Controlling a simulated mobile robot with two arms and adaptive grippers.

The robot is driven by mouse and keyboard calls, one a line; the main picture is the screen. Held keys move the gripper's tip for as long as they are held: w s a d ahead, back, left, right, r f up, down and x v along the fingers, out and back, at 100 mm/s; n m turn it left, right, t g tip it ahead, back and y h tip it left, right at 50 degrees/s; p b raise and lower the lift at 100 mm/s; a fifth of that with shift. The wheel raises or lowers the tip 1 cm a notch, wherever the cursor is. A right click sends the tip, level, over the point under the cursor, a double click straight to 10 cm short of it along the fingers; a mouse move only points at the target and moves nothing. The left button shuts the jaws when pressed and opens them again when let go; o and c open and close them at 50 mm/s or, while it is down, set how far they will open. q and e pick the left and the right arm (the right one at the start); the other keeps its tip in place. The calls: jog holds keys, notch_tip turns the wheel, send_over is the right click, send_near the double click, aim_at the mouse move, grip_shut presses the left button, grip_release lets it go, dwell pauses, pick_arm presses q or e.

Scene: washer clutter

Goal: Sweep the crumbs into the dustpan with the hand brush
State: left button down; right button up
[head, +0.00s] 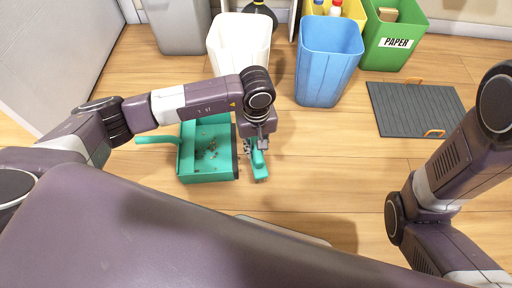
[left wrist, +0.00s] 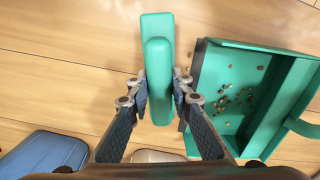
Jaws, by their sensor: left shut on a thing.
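The teal dustpan (head: 190,165) lies on the wooden floor left of my left gripper in the head view. It also shows in the left wrist view (left wrist: 285,95) at the right, its handle to one side. Several brown crumbs (head: 210,150) lie inside the pan; they show in the left wrist view too (left wrist: 236,98). My left gripper (head: 257,145) is shut on the teal hand brush (head: 260,170), just right of the pan's open edge. In the left wrist view the brush (left wrist: 157,70) sits between both fingers. My right gripper is out of view.
White (head: 240,40) and blue (head: 328,65) bins stand behind, with a green paper bin (head: 395,40) and a grey bin (head: 178,28). A grey board with orange handles (head: 415,110) lies at right. Floor right of the brush is clear.

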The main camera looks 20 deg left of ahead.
pick_arm(q)
jog(key=shift+f+b, duration=0.45)
jog(key=shift+f, duration=0.15)
dwell(1.0)
jog(key=shift+w+a, duration=0.1)
jog(key=shift+w+a+r, duration=0.1)
jog(key=shift+w+a, duration=0.65)
jog(key=shift+a, duration=0.05)
jog(key=shift+w+a+b, duration=0.7)
jog(key=shift+w+a, duration=0.1)
jog(key=shift+w, duration=0.1)
jog(key=shift+a, duration=0.15)
jog(key=shift+s+a+f, duration=0.2)
jog(key=shift+s+a, duration=0.1)
jog(key=shift+a, duration=0.2)
jog(key=shift+a, duration=0.1)
